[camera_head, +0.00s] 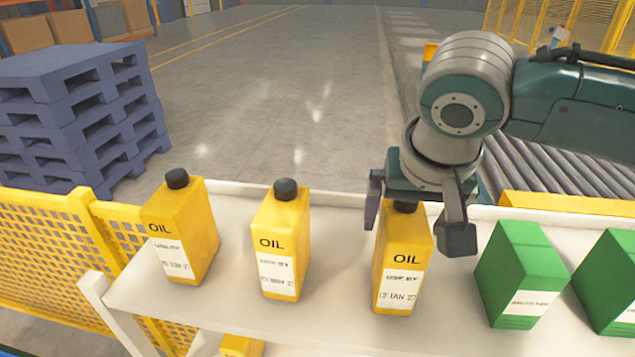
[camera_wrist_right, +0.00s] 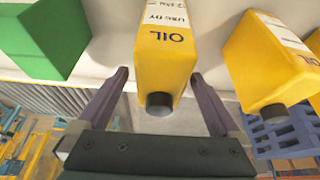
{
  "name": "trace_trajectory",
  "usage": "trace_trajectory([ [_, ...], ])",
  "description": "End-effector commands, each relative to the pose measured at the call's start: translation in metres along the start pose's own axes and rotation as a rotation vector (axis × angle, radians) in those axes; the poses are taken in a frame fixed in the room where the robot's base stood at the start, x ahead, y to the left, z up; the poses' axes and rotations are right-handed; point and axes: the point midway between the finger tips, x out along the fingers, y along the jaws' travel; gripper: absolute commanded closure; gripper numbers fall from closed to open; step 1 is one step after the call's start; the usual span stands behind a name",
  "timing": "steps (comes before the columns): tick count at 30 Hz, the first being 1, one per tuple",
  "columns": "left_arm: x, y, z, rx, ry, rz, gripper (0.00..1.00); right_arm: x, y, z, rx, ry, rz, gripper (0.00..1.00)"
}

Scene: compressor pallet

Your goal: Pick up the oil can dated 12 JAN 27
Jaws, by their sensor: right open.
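Three yellow oil cans with black caps stand upright in a row on a white shelf (camera_head: 335,325). The right can (camera_head: 402,270) reads "12 JAN 27", its last digit partly cut off. The middle can (camera_head: 284,240) seems to read a NOV date, and the left can (camera_head: 180,230) has a blurred date. My right gripper (camera_head: 415,222) is open above the right can, its fingers on either side of the cap. In the right wrist view the same can (camera_wrist_right: 165,50) lies between the two open fingers (camera_wrist_right: 160,98), with gaps on both sides. My left gripper is not in view.
Green boxes (camera_head: 520,272) stand on the shelf right of the cans. A neighbouring can (camera_wrist_right: 268,60) shows beside the right finger in the wrist view. Blue pallets (camera_head: 70,110) and yellow mesh fencing (camera_head: 45,240) are at left, and a roller conveyor (camera_head: 560,175) is behind.

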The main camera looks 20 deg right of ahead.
Motion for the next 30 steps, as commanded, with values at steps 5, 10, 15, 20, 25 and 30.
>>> trace_trajectory([
  [5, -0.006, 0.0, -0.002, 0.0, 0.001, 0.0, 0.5, 0.02, -0.001, -0.001, 0.0, -0.001, 0.0, 0.0],
  [10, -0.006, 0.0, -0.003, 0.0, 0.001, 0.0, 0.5, 0.027, -0.001, 0.0, -0.002, 0.001, 0.0, 0.0],
  [15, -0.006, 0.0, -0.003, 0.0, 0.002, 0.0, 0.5, 0.028, -0.001, 0.0, -0.002, 0.001, -0.001, 0.0],
  [20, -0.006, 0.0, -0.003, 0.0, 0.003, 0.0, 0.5, 0.027, -0.001, 0.0, -0.002, 0.001, -0.001, 0.17],
  [25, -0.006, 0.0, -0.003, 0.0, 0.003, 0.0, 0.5, 0.027, -0.001, 0.0, -0.002, 0.001, -0.001, 0.36],
  [30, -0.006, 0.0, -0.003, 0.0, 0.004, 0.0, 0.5, 0.027, -0.001, 0.0, -0.002, 0.001, 0.0, 0.55],
])
